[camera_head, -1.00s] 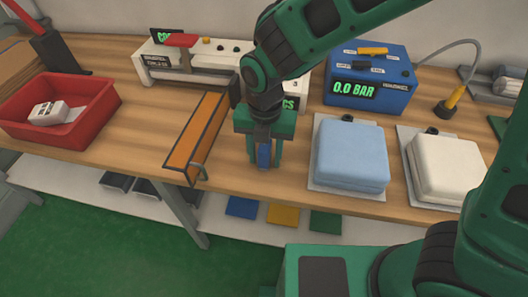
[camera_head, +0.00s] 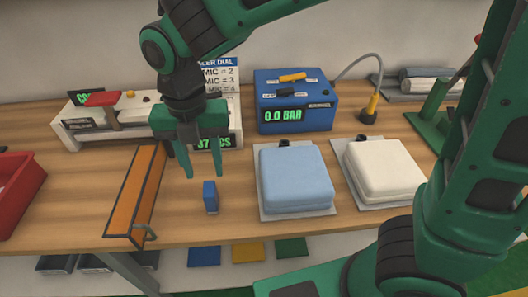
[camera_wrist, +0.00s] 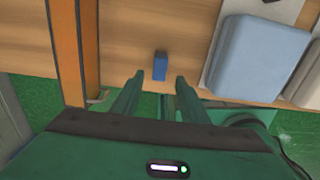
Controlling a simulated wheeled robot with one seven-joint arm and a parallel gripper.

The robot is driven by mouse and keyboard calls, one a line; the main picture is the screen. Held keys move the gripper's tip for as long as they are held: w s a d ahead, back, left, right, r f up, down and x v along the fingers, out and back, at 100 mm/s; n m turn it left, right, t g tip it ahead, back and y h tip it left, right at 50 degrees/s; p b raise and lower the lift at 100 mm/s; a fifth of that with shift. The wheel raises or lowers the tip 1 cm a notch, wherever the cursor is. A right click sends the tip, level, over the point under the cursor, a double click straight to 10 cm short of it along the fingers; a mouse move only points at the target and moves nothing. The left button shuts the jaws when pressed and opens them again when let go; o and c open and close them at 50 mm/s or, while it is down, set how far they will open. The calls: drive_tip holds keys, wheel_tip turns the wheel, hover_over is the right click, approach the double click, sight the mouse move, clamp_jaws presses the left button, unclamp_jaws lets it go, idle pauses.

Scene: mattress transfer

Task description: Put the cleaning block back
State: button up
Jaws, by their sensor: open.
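The two fingers also show in the wrist view (camera_wrist: 155,82).
The light blue mattress (camera_head: 295,178) and a white mattress (camera_head: 383,168) lie to the right. A blue pressure box (camera_head: 295,100) stands behind. A red bin (camera_head: 18,195) is at the far left.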

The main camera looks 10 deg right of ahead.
drive_tip(key=w+d+m, duration=0.1)
drive_tip(key=d+m, duration=0.5)
drive_tip(key=d, duration=0.2)
drive_tip(key=d+r+m, duration=0.1)
drive_tip(key=d+m, duration=0.5)
drive_tip(key=d, duration=0.2)
drive_tip(key=w+d+m, duration=0.1)
drive_tip(key=d+m, duration=0.4)
drive_tip(key=d, duration=0.3)
drive_tip(key=shift+w+d+r+m, duration=0.3)
drive_tip(key=shift+w+d+m, duration=0.05)
drive_tip(key=shift+d+m, duration=0.05)
drive_tip(key=s+d+m, duration=0.2)
drive_tip(key=d+m, duration=0.2)
drive_tip(key=s+d+m, duration=0.2)
drive_tip(key=d+m, duration=0.2)
drive_tip(key=s+d+m, duration=0.2)
drive_tip(key=d+m, duration=0.2)
drive_tip(key=shift+s+d+f, duration=0.25)
drive_tip(key=shift+s+d, duration=0.05)
drive_tip(key=shift+s, duration=0.1)
drive_tip(key=s+d+f+m, duration=0.1)
drive_tip(key=s+d+m, duration=0.4)
drive_tip(key=s+m, duration=0.3)
drive_tip(key=m, duration=0.3)
drive_tip(key=shift+s+d+f, duration=0.2)
drive_tip(key=shift+s+d, duration=0.1)
